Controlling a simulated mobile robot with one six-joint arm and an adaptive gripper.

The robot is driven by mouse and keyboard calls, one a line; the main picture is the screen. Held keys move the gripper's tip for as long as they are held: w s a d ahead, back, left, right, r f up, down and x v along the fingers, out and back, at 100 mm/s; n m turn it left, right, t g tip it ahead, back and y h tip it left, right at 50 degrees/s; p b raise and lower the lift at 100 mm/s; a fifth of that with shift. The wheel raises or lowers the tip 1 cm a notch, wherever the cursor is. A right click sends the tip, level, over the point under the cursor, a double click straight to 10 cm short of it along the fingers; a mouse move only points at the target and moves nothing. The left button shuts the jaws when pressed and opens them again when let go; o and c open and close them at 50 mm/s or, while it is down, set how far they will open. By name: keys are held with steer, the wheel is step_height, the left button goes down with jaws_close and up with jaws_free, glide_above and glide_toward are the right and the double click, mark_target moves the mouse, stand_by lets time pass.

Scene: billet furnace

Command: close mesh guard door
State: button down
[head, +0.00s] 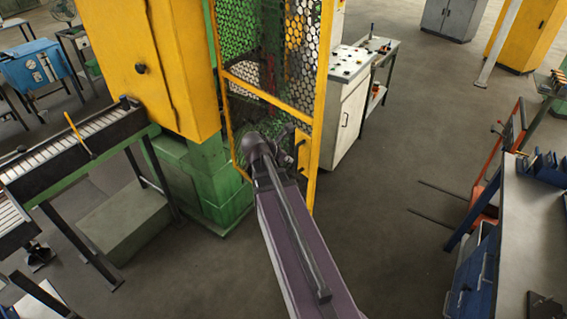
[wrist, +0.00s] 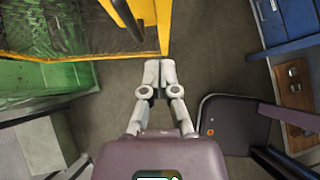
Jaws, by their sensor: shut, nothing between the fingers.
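The mesh guard door (head: 319,110) is a yellow frame with metal mesh, standing upright beside the green and yellow machine in the head view. A dark handle (head: 301,150) sits on its right side. My arm covers part of its lower area, and how far it stands open is hard to tell. In the wrist view the door's yellow edge (wrist: 164,25) and the handle (wrist: 127,18) are at the top. My gripper (wrist: 160,64) is shut and empty, its fingertips just below the frame's corner in the picture. Contact cannot be told.
A yellow and green machine (head: 150,70) and a roller conveyor (head: 75,145) stand to the left. A white control cabinet (head: 346,115) stands right behind the door. A workbench (head: 525,235) is at the far right. Floor between door and bench is mostly clear.

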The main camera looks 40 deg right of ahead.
mark_target(311, 160)
steer(key=b+x, duration=0.1)
steer(key=x, duration=0.2)
steer(key=r+b+x, duration=0.1)
steer(key=b+x, duration=0.1)
steer(key=x, duration=0.1)
steer(key=d+b+x, duration=0.1)
steer(key=b+x, duration=0.1)
steer(key=x, duration=0.2)
steer(key=shift+w+d, duration=0.3)
steer(key=shift+d, duration=0.55)
